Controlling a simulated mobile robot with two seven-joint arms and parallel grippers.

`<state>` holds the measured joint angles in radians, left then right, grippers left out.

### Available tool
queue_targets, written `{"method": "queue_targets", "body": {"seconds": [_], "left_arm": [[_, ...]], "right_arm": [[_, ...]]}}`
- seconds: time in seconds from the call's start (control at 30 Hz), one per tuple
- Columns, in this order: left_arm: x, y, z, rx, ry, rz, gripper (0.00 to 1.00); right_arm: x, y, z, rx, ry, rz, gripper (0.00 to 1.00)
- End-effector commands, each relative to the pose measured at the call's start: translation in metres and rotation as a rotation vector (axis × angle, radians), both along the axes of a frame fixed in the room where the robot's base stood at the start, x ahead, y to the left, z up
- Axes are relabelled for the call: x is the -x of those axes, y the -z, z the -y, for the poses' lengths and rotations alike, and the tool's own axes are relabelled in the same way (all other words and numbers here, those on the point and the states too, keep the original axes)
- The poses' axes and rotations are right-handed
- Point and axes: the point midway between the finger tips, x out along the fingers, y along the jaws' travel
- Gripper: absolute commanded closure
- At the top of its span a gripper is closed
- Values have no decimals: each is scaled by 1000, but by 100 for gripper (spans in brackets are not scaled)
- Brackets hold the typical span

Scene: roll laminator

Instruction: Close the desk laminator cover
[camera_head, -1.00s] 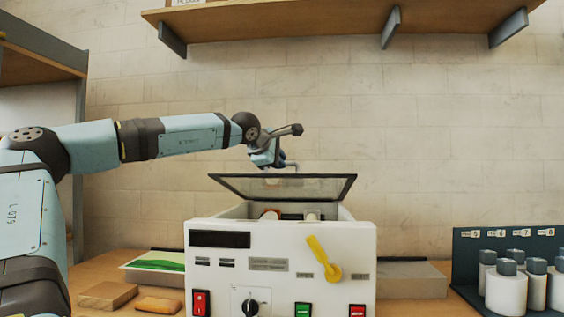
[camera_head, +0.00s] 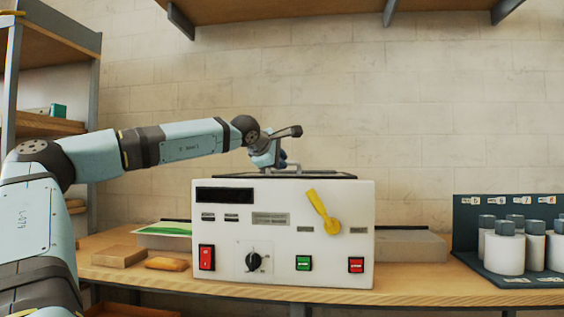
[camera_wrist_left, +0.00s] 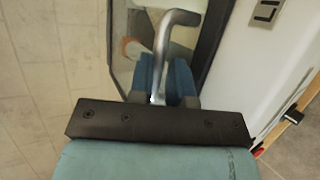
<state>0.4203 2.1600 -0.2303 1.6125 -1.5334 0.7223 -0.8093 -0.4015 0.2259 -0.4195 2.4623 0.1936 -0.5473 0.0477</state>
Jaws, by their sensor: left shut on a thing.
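The white laminator (camera_head: 283,233) stands on the bench in the middle of the head view. Its dark-framed cover (camera_head: 240,176) lies nearly flat along the top of the body, seen almost edge-on. In the wrist view the cover is a see-through panel with a dark frame (camera_wrist_left: 205,50) and a metal handle (camera_wrist_left: 163,45). My left gripper (camera_head: 282,163) is above the cover at its handle, with its blue fingers (camera_wrist_left: 165,85) shut on the handle. Whether the cover fully touches the body all round cannot be told. My right gripper is not in view.
The laminator front has a yellow lever (camera_head: 322,211), a black knob (camera_head: 254,261) and red and green switches. Wooden blocks (camera_head: 120,256) lie to the left. A rack of white bottles (camera_head: 504,252) stands to the right. A wall shelf (camera_head: 330,10) hangs above.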

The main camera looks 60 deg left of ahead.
Motion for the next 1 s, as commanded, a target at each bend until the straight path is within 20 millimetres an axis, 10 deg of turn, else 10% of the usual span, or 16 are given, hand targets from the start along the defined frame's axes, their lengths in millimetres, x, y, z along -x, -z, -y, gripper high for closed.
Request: {"method": "queue_targets", "body": {"seconds": [0.03,0.33,0.37,1.0], "left_arm": [[-3,23,3,24,5,-38,100],[-4,27,3,27,5,-42,100],[-4,27,3,28,5,-42,75],[36,-4,24,19,6,-27,75]], "right_arm": [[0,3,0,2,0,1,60],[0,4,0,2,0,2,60],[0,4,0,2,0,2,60],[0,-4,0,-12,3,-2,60]]}}
